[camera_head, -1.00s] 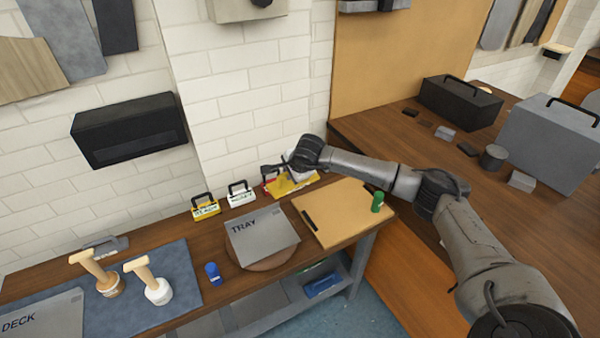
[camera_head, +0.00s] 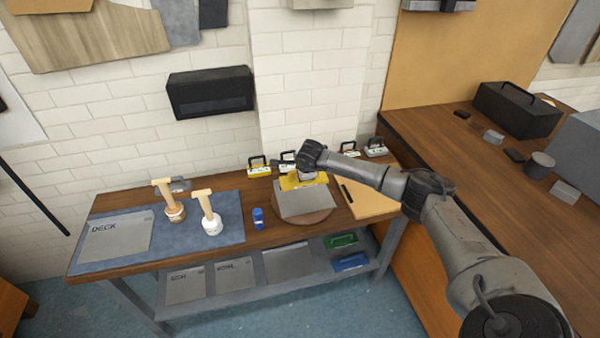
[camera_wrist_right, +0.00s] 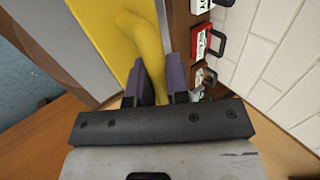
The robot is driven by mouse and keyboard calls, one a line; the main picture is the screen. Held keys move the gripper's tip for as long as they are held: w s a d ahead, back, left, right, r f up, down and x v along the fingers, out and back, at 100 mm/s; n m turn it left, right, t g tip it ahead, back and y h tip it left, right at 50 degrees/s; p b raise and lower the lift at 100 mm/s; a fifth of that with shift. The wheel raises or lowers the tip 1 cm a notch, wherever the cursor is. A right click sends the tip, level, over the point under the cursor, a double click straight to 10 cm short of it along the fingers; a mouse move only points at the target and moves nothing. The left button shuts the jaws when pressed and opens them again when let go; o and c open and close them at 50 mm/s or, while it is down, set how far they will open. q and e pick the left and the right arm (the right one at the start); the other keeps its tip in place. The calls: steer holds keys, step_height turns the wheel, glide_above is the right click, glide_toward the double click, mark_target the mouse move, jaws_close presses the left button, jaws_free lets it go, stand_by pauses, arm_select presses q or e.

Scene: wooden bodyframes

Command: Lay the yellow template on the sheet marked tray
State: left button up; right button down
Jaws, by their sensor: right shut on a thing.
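The yellow template (camera_head: 292,183) is over the back part of the grey tray sheet (camera_head: 306,202) in the head view, covering where its marking was. The sheet lies on a round wooden disc (camera_head: 318,219) on the bench. My right gripper (camera_wrist_right: 162,80) is shut on the template's raised yellow grip (camera_wrist_right: 143,38). The template's flat plate (camera_wrist_right: 98,20) reaches left of the fingers in the wrist view, above a grey surface (camera_wrist_right: 65,45). I cannot tell whether the template touches the sheet. My left gripper is not in view.
A blue capped bottle (camera_head: 258,218) stands left of the disc. Two wooden-handled tools (camera_head: 212,225) stand on the blue mat (camera_head: 232,207) beside the deck sheet (camera_head: 117,238). Small handled boxes (camera_head: 259,168) line the wall behind. A tan board (camera_head: 372,203) lies right of the disc.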

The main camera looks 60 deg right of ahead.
mark_target(302, 184)
steer(key=shift+a+f+b, duration=0.15)
steer(key=shift+f+b, duration=0.3)
steer(key=shift+f, duration=0.45)
steer(key=shift+f+b, duration=1.15)
steer(key=shift+f, duration=0.5)
steer(key=shift+f+b, duration=0.4)
steer(key=shift+f, duration=0.1)
steer(key=shift+f, duration=0.15)
steer(key=shift+f+b, duration=0.1)
steer(key=shift+b, duration=0.2)
